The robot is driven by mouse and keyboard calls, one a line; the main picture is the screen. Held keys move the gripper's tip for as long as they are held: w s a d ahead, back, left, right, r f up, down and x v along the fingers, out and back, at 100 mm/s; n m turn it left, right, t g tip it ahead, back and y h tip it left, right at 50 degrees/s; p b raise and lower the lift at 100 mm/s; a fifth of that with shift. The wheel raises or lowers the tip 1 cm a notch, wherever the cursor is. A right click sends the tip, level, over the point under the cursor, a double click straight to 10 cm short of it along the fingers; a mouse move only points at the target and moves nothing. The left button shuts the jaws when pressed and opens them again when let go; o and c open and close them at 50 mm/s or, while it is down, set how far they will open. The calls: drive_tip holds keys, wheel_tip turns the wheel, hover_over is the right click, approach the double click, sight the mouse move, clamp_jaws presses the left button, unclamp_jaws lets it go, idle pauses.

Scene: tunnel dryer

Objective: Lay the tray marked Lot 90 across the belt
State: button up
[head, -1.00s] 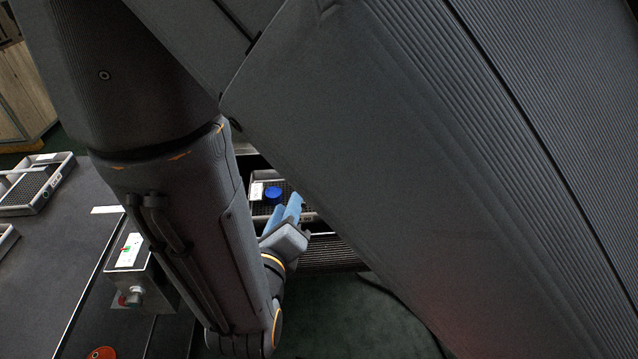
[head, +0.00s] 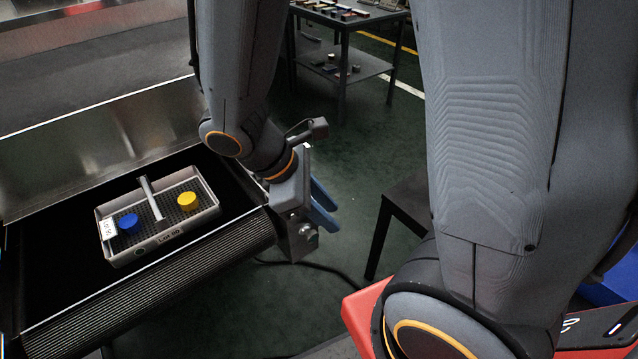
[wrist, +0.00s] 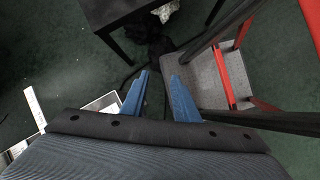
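The tray marked Lot 90 (head: 152,252) is a shallow grey tray with a dark mesh floor and a raised crossbar handle. It lies flat on the black belt (head: 62,262), its long side roughly parallel to the ribbed front edge. A blue round piece (head: 128,223) and a yellow one (head: 187,201) sit in it, on either side of the handle. My gripper (head: 322,207) is right of the tray, apart from it, with its blue fingers pointing away over the floor. In the wrist view, the fingers (wrist: 158,97) are spread with nothing between them.
A metal wall (head: 85,130) stands behind the belt. A dark stool or small table (head: 405,205) is close right of my gripper. A table with parts (head: 345,18) stands farther back. A red-framed thing (wrist: 228,75) is at right in the wrist view. Green floor lies between.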

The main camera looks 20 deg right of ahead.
drive_tip(key=shift+w+d+r+m+t+y, duration=0.2)
drive_tip(key=shift+w+r+m+y, duration=0.55)
drive_tip(key=shift+m, duration=1.5)
drive_tip(key=shift+w+a+r+m+t+y, duration=0.1)
drive_tip(key=shift+w+r+m+t+y, duration=0.25)
drive_tip(key=shift+m+y, duration=1.4)
drive_tip(key=shift+w+d+r+m+t+y, duration=0.15)
drive_tip(key=shift+w+r+m+y, duration=0.4)
drive_tip(key=shift+m, duration=2.25)
drive_tip(key=shift+w+d+f, duration=0.1)
drive_tip(key=shift+d+f, duration=0.05)
drive_tip(key=shift+f, duration=0.05)
